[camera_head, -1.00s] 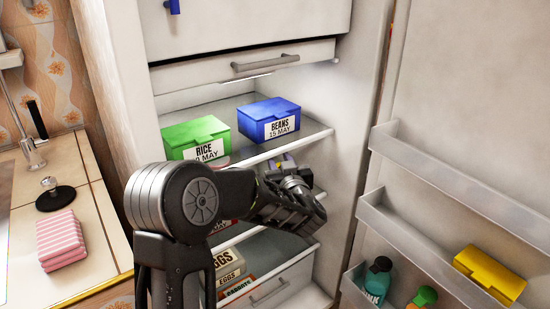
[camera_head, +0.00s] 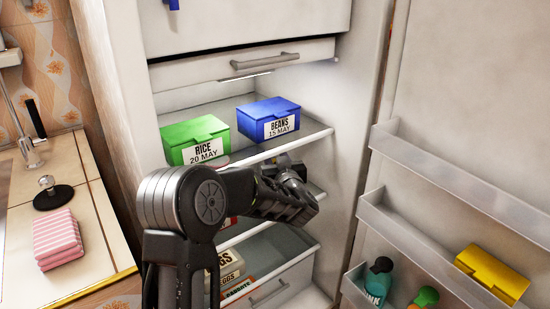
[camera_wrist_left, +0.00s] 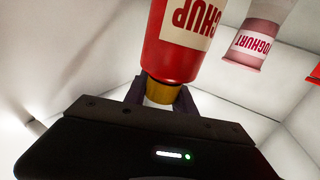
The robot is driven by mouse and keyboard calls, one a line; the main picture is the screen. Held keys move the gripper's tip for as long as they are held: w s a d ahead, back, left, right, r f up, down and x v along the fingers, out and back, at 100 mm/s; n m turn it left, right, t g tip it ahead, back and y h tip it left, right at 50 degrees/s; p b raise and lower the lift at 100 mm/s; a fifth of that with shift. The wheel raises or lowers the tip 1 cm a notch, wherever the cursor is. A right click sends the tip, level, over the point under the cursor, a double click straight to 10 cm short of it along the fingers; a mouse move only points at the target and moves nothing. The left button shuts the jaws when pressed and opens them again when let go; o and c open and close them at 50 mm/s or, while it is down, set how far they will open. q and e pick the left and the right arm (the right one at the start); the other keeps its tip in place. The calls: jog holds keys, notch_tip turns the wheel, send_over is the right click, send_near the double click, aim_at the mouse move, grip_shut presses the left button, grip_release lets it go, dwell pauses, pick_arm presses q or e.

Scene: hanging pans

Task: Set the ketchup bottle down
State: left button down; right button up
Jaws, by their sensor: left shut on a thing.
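The ketchup bottle (camera_wrist_left: 183,45) is red with a pale label and a yellow cap. In the left wrist view my left gripper (camera_wrist_left: 158,95) is shut on it at the cap end. The bottle's far end is out of that picture. In the head view my left gripper (camera_head: 292,180) reaches into the open fridge, below the top shelf. My own arm and the shelf hide the bottle there, so I cannot tell whether it touches the shelf. My right gripper is not in view.
A yoghurt pot (camera_wrist_left: 257,35) stands beside the bottle, with a small gap. A green rice box (camera_head: 195,137) and blue beans box (camera_head: 268,120) sit on the top shelf (camera_head: 240,158). The open door's racks (camera_head: 440,185) are at the right. Another red thing (camera_wrist_left: 314,76) shows at the wrist view's edge.

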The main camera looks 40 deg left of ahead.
pick_arm(q)
jog(key=shift+f, duration=0.1)
jog(key=c, duration=1)
grip_release()
jog(key=shift+c, duration=0.2)
jog(key=shift+r, duration=0.25)
jog(key=p+v, duration=0.1)
jog(key=v, duration=1.1)
jog(key=shift+f, duration=0.15)
jog(key=shift+d, duration=0.1)
